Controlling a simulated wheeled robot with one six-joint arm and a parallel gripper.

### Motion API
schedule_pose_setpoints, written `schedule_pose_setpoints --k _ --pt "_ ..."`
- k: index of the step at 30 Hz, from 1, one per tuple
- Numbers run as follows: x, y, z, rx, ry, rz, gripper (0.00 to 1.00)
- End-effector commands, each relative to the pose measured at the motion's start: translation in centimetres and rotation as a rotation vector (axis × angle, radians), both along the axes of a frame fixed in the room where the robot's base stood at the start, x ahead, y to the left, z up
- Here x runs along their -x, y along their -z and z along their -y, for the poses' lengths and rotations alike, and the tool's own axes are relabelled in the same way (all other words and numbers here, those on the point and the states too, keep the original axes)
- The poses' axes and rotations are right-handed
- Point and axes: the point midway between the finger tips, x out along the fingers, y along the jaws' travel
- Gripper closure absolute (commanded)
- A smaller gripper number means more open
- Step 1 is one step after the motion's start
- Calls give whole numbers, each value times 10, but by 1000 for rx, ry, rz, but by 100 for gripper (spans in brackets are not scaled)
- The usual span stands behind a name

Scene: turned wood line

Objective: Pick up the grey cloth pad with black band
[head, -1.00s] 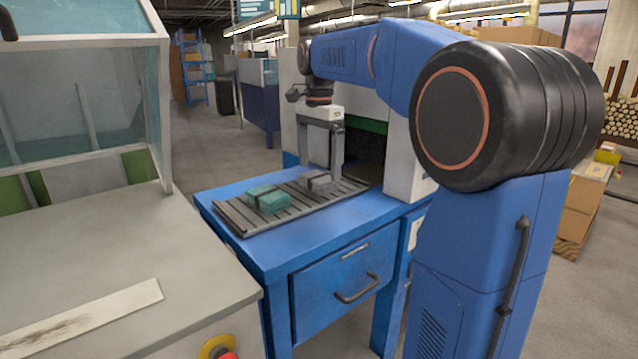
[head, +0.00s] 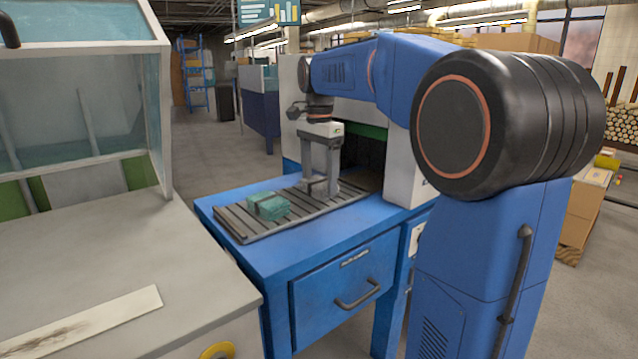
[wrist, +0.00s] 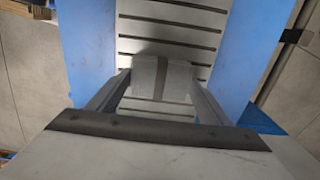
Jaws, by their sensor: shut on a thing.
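The grey cloth pad with black band (wrist: 148,79) is between the fingers of my gripper (wrist: 158,90) in the wrist view, with its dark band running across its middle. In the head view my gripper (head: 322,188) is over the slatted rack on the blue table, its fingers pointing down. The grey pad (head: 316,187) is low between them, partly hidden by the fingers. My gripper is shut on the pad. I cannot tell whether the pad is touching the slats.
A green pad with a dark band (head: 268,206) lies on the slatted rack (head: 240,226), left of my gripper. The blue table (head: 262,253) has bare room in front. A pale machine housing stands close behind and right. A grey bench (head: 90,250) is at the left.

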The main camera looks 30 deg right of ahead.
Motion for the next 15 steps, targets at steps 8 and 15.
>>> schedule_pose_setpoints --k 8,15 --pt "-1 -38 0 0 0 3 49" --pt "-1 -79 0 0 0 1 49"
